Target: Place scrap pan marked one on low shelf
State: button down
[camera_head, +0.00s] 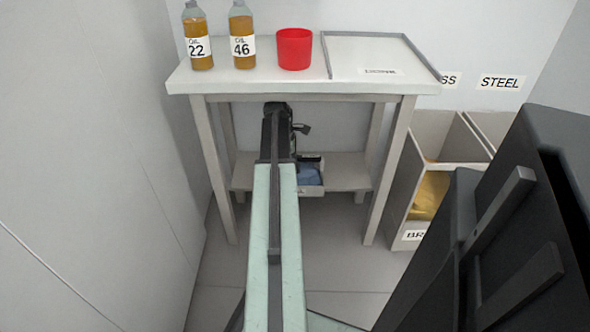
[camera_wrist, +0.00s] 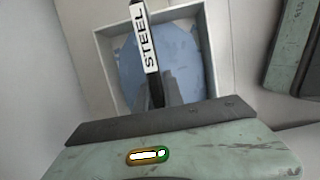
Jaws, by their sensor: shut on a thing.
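A small grey open pan (camera_head: 311,191) with blue material inside shows under the table, beside the end of my arm. It overlaps the low shelf (camera_head: 349,176) in the picture; I cannot tell whether it touches it. My gripper (camera_wrist: 161,88) is shut on the pan at that bar. Its fingers are partly hidden by the wrist; my arm hides the pan's left part in the head view.
On the tabletop (camera_head: 290,82) stand oil bottles 22 (camera_head: 198,48) and 46 (camera_head: 243,48), a red cup (camera_head: 295,49) and a grey-rimmed tray (camera_head: 368,38). Table legs flank the shelf. Bins (camera_head: 408,190) stand at right; a wall closes the left. The shelf's right part is clear.

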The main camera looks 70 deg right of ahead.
jog(key=shift+f, duration=0.1)
jog(key=c, duration=1.5)
grip_release()
jog(key=shift+o, duration=0.2)
jog(key=p+v, duration=0.7)
jog(key=v, duration=0.1)
jog(key=shift+s, duration=0.1)
